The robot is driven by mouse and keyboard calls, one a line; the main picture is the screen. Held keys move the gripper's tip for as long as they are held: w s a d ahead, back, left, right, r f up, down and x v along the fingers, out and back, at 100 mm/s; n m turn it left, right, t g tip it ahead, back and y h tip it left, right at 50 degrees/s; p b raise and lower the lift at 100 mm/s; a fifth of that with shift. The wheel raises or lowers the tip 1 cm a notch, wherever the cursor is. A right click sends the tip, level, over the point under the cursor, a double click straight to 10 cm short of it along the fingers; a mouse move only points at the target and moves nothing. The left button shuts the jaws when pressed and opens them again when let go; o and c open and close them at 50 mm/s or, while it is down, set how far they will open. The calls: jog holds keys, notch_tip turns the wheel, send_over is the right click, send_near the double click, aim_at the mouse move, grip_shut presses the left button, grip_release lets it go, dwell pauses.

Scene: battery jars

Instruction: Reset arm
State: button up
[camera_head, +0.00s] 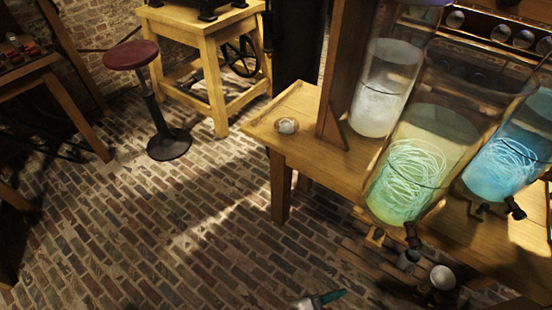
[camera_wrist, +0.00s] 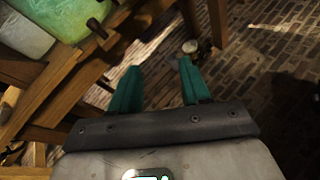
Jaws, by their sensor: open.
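My gripper (camera_head: 320,300) shows only in part at the bottom edge of the head view, with one teal finger over the brick floor. In the wrist view my gripper (camera_wrist: 159,66) has its two teal fingers spread apart with nothing between them. It is in the air, clear of the bench, and the brick floor shows beyond the fingertips. The rest of the arm is out of the head view.
A wooden bench (camera_head: 290,110) at right holds a clear jar (camera_head: 378,105), a green jar (camera_head: 408,175) and a blue jar (camera_head: 500,160). A red-topped stool (camera_head: 131,55) stands at upper left. Open brick floor (camera_head: 140,230) lies left.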

jog(key=s+d+f+m+g+y, duration=0.3)
jog(key=s+d+m+g+y, duration=0.35)
jog(key=d+m, duration=0.5)
jog(key=s+r+m+y, duration=0.1)
jog(key=m+y, duration=0.1)
jog(key=d+r+m+t+y, duration=0.1)
jog(key=r+m+y, duration=0.1)
jog(key=m, duration=0.1)
jog(key=s+d+r+m+t+y, duration=0.1)
jog(key=r+m+y, duration=0.1)
jog(key=m, duration=0.1)
jog(key=shift+s, duration=0.3)
